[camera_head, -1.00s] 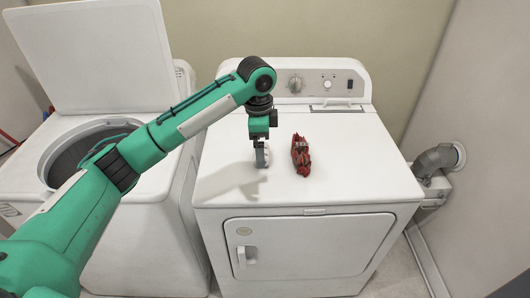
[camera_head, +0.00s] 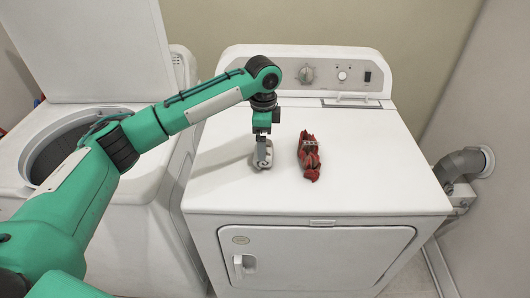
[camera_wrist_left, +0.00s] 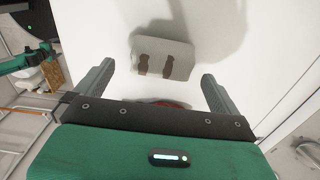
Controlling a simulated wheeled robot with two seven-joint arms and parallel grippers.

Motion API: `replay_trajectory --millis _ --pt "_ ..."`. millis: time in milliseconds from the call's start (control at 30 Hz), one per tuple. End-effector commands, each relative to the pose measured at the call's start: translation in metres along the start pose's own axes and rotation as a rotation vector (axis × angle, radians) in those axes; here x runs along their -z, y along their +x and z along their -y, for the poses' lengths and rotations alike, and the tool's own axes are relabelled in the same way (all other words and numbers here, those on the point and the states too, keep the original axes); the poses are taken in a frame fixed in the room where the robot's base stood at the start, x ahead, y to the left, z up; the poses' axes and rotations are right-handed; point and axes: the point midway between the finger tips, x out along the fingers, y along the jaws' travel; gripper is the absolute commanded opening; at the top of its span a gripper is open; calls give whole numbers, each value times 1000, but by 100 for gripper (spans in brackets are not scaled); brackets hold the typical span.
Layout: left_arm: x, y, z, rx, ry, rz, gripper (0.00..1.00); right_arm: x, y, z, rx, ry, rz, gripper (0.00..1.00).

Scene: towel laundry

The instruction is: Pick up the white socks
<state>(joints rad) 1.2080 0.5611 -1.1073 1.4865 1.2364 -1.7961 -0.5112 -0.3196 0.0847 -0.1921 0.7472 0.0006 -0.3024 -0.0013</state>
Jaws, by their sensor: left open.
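The white socks, a small pale folded bundle with two brown marks (camera_wrist_left: 178,70), lie on the white dryer top in the left wrist view. My left gripper (camera_wrist_left: 157,72) is open, with the socks ahead of and roughly between its fingertips, not clamped. In the head view my left gripper (camera_head: 263,155) points down at the dryer top, left of a red bundle, and largely overlaps the socks, so their outline is hard to make out there. My right gripper is not in view.
A red patterned bundle (camera_head: 309,157) lies right of my gripper on the dryer (camera_head: 370,185); part of it shows at the wrist view's gripper edge (camera_wrist_left: 172,104). An open washer (camera_head: 25,160) stands left. The dryer's right side is clear.

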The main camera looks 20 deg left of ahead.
Motion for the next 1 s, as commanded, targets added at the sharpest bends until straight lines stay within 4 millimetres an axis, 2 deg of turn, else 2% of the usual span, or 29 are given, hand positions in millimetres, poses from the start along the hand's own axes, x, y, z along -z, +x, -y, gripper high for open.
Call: replay_trajectory --millis 167,400,500,767,1000 --pt "-1 11 1 0 -1 1 100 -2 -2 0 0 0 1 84" --pt "-2 46 4 -1 0 1 100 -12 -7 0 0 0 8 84" --pt "-2 55 4 0 1 1 100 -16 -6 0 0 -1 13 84" --pt "-2 58 4 1 1 0 100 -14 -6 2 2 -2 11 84" --pt "-2 57 4 1 1 0 55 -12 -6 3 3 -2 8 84"
